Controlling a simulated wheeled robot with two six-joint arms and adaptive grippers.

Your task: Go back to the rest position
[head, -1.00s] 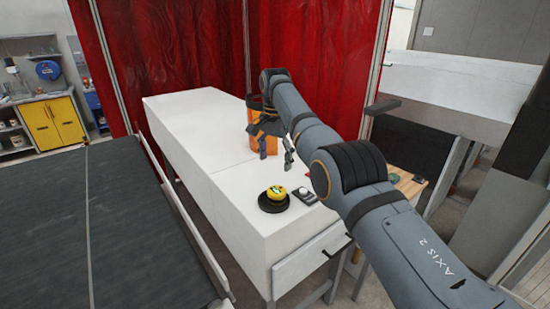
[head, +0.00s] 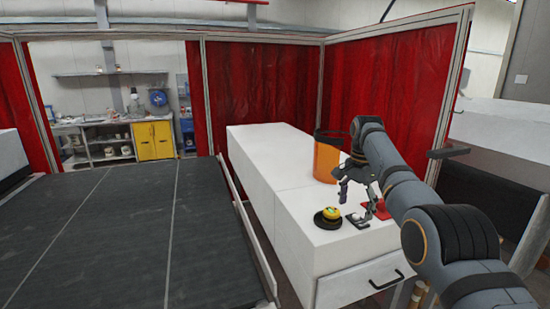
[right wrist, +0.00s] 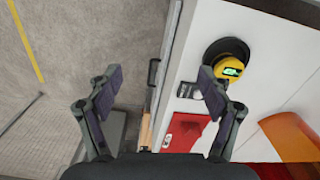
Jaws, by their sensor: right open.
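My right gripper (head: 359,201) is open and empty above the front right part of the white cabinet (head: 270,165) in the head view. Its two fingers are spread apart in the right wrist view (right wrist: 159,78), with the cabinet's edge and the floor below between them. My right arm comes in from the lower right of the head view and reaches over the cabinet. My left gripper and left arm are in neither view.
On the cabinet stand an orange bin (head: 326,162) with a dark rim, a yellow round item (head: 331,213) on a black dish, a small grey item (head: 357,221) and a red item (head: 382,208). A dark conveyor-like surface (head: 120,240) lies left. Red curtains (head: 262,85) stand behind.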

